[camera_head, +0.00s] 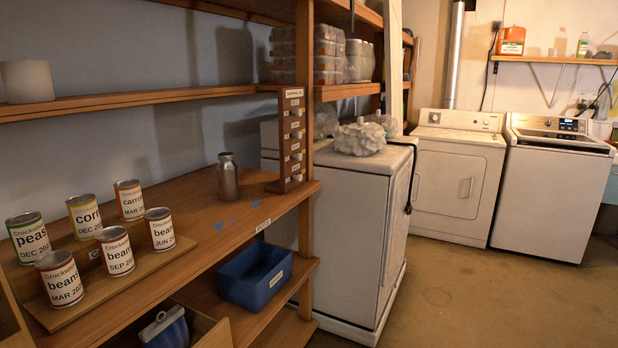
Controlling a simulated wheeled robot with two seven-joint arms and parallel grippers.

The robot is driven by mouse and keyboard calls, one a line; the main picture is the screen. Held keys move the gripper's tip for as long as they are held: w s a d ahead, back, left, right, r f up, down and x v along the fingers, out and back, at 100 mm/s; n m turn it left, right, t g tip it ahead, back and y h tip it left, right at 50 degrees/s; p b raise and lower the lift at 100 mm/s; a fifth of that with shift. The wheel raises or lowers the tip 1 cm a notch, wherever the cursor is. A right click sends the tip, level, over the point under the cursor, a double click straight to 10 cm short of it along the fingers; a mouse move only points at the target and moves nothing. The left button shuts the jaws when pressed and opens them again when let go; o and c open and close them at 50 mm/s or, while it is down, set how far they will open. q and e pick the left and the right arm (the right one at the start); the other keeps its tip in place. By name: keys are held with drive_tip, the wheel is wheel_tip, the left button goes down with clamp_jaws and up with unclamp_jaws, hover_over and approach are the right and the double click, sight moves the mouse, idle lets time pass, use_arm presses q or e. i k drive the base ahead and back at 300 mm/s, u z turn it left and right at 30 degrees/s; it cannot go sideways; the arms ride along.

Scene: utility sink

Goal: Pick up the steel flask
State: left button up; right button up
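The steel flask (228,178) stands upright on the wooden shelf (205,205), toward its right end. It is a grey metal bottle with a narrow neck and a cap or rim at the top. Nothing touches it, and its front is in clear view. Neither of my grippers shows in the head view.
Several labelled food cans (115,251) stand on a wooden board to the left of the flask. An upright labelled panel with knobs (292,138) stands close at right. A blue bin (255,275) sits on the shelf below. Shelf space around the flask's front is free.

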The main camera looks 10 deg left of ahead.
sight(229, 188)
drive_tip(key=z, duration=0.25)
drive_tip(key=i, duration=1.7)
drive_tip(key=u, duration=2.65)
